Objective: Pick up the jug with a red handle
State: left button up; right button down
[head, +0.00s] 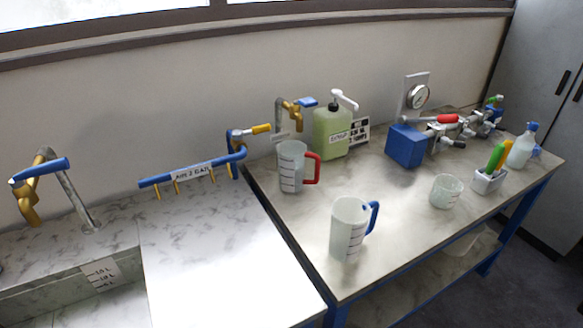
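The jug with a red handle (291,167) stands upright at the back left of the blue-framed table (300,222). It is clear with dark level marks, and its red handle (313,168) points right. A similar jug with a blue handle (347,229) stands upright in front of it, nearer the table's front edge, apart from it. Neither of my grippers shows in the head view.
A green soap bottle (331,134) with a white pump stands behind and right of the red-handled jug. A brass tap (290,108) is behind it. A small beaker (446,191), a blue box (405,146) and valves stand further right. The table's middle is clear.

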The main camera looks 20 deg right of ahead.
aim_at(292, 154)
jog(key=k+l+z, duration=0.1)
jog(key=l+z, duration=0.15)
jog(key=z, duration=0.2)
jog(key=l+z, duration=0.2)
jog(key=z, duration=0.25)
jog(key=l+z, duration=0.3)
jog(key=z, duration=0.15)
